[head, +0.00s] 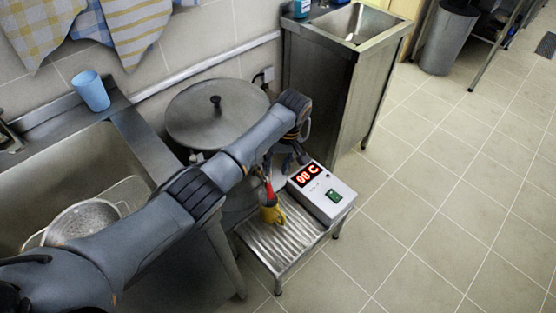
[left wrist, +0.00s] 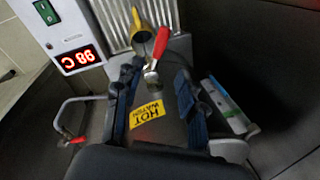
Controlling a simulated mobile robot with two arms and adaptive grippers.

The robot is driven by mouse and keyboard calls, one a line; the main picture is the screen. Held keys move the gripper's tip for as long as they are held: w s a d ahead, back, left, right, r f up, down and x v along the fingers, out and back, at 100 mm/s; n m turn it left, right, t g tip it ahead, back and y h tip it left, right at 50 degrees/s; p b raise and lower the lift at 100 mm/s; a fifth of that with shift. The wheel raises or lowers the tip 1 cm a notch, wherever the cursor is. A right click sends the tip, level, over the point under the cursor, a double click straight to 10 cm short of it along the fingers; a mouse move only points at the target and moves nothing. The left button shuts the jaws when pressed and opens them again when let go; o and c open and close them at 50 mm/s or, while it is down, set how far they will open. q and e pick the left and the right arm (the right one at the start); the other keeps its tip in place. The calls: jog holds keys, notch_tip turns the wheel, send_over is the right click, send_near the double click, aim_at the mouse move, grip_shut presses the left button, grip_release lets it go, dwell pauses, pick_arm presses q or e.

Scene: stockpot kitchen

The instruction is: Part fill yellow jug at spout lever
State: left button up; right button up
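The yellow jug (head: 271,214) stands on the ribbed metal drip tray (head: 262,240), below the spout. It also shows at the top of the left wrist view (left wrist: 138,22); its contents cannot be made out. The red spout lever (head: 269,190) is just above the jug; in the left wrist view the lever (left wrist: 160,43) rises from the metal tap (left wrist: 151,78). My left gripper (left wrist: 156,72) is open, its two fingers spread on either side of the tap and lever with nothing clamped. In the head view the gripper (head: 288,160) is beside the boiler, above the lever. My right gripper is not in view.
A white control box (head: 335,197) reading 98 C sits right of the jug. The lidded boiler (head: 190,120) stands behind my arm, with a yellow hot water label (left wrist: 147,108). A sink with a colander (head: 85,220) is left. Tiled floor (head: 440,210) is clear at right.

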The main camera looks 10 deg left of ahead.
pick_arm(q)
jog(key=shift+w+d+r, duration=0.1)
jog(key=shift+d+r, duration=0.05)
jog(key=shift+r, duration=0.5)
jog(key=shift+d+r, duration=0.1)
jog(key=shift+r, duration=0.55)
dwell(6.1)
